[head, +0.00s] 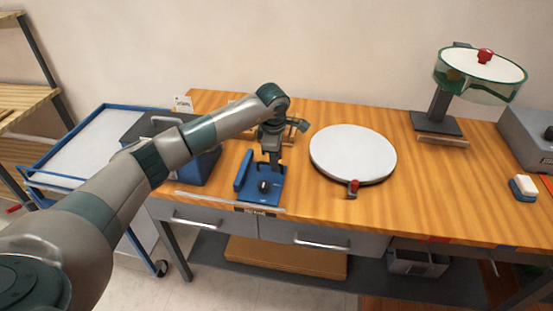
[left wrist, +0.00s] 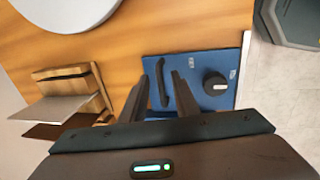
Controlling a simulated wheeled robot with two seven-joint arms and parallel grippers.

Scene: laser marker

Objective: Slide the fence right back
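A blue fixture (head: 257,197) lies flat near the table's front edge, with a black knob (head: 263,186) on top and an upright blue wall (head: 243,170) along its left side. I cannot tell for sure which part is the fence. My left gripper (head: 274,164) points down over the fixture's back part. In the left wrist view its two fingers (left wrist: 161,78) are apart, with a dark bar-shaped handle (left wrist: 163,88) on the blue fixture (left wrist: 200,66) showing between them. Gaps show on both sides of the handle. The fixture's wall is hidden there by my gripper. My right gripper is out of view.
A round white turntable (head: 352,152) with a red knob (head: 353,187) stands to the right. A dark blue box (head: 200,165) stands close on the left. A wooden piece with metal plates (left wrist: 72,98) stands behind the fixture.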

